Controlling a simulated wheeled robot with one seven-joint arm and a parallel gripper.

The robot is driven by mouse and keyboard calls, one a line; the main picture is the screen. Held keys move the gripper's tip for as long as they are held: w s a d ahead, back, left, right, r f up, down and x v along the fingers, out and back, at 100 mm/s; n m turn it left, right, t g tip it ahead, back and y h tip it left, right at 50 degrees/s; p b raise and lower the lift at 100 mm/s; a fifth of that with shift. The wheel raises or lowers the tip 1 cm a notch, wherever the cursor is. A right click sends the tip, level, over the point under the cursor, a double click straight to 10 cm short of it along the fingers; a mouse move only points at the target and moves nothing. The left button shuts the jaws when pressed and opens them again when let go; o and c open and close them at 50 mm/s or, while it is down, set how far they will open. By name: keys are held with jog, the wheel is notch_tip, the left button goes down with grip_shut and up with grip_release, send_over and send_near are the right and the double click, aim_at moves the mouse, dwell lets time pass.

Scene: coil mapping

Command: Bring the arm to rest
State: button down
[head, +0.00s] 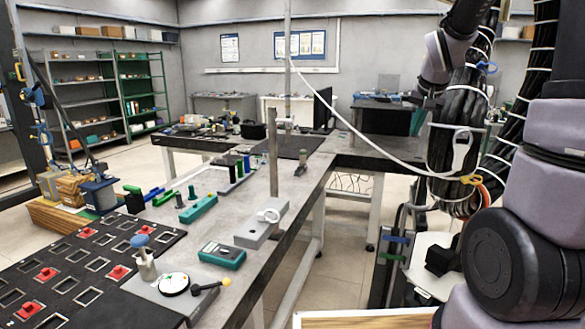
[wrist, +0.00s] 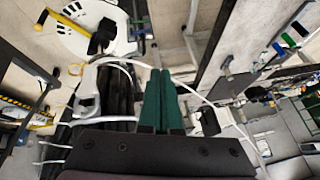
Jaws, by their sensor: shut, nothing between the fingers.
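My gripper (wrist: 160,76) shows in the wrist view, its two green fingers pressed together with nothing between them. It hangs in free space, touching nothing that I can see. In the head view my arm (head: 447,52) is folded at the right side, and its end is hard to make out against the dark cables there.
The long workbench (head: 318,170) runs across the head view, bearing a black slotted board (head: 62,262), a teal meter (head: 222,256) and a grey block (head: 262,225). Bundled black cables (head: 455,150) and a pale hose (head: 365,140) hang close to my arm. Shelves (head: 75,95) stand at the back left.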

jog(key=s+a+r+y, duration=0.1)
jog(key=s+a+r, duration=0.1)
jog(key=s, duration=0.6)
jog(key=s+a+r+n, duration=0.1)
jog(key=s+a+r, duration=0.2)
jog(key=s, duration=0.5)
jog(key=s+a+r+t+y, duration=0.1)
jog(key=s+a+r, duration=0.2)
jog(key=s, duration=0.5)
jog(key=shift+a+r+n+y, duration=0.15)
jog(key=shift+a+n+y, duration=0.15)
jog(key=shift+a, duration=0.45)
jog(key=shift+s, duration=0.1)
